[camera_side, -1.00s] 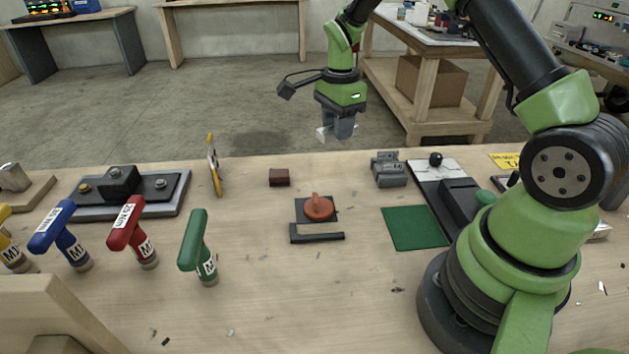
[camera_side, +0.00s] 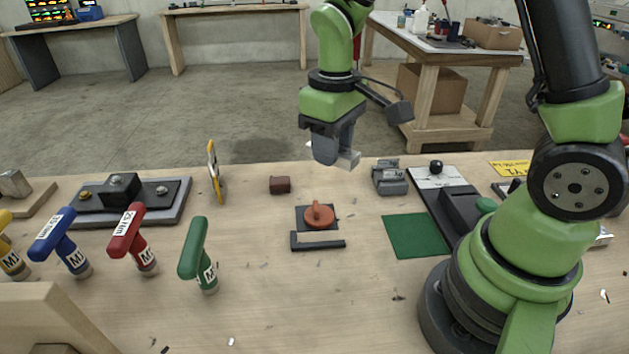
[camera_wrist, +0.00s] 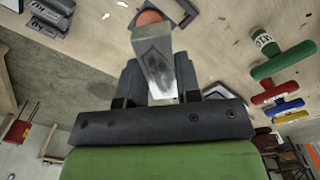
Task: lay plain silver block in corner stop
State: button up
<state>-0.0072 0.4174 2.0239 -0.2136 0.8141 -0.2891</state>
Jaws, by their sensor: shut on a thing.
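My gripper (camera_side: 335,152) is shut on the plain silver block (camera_side: 348,160) and holds it in the air above the far edge of the table. In the wrist view the silver block (camera_wrist: 157,62) sticks out from between the dark fingers (camera_wrist: 157,85), its end tilted in that picture. The corner stop looks to be the black angled bar (camera_side: 318,243) lying on the table, nearer the side camera than my gripper. A dark square plate with an orange-red knob (camera_side: 318,214) sits just behind it. In the wrist view the block partly hides the knob (camera_wrist: 150,17).
A small brown block (camera_side: 280,185) and a grey labelled block (camera_side: 389,178) lie at the back. A green mat (camera_side: 416,236) is right of the stop. Green (camera_side: 198,255), red (camera_side: 134,240) and blue (camera_side: 62,243) T-handled tools stand left. A thin yellow object (camera_side: 214,172) stands upright.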

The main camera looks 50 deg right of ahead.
aim_at(319, 237)
jog(key=shift+w+a+f+n, duration=0.25)
jog(key=shift+f+n, duration=1.1)
jog(key=shift+f, duration=1.3)
jog(key=shift+w+a+f+n, duration=0.1)
jog(key=shift+a+f+n, duration=0.15)
jog(key=shift+f+n, duration=1.75)
jog(key=shift+w+a+f+n, duration=0.25)
jog(key=shift+f+n, duration=0.4)
jog(key=shift+f, duration=2.65)
jog(key=shift+s+f, duration=0.1)
jog(key=shift+f, duration=0.4)
jog(key=o, duration=0.9)
jog(key=shift+o, duration=1.1)
jog(key=shift+r, duration=0.55)
notch_tip(319, 237, up, 8)
jog(key=shift+f, duration=0.25)
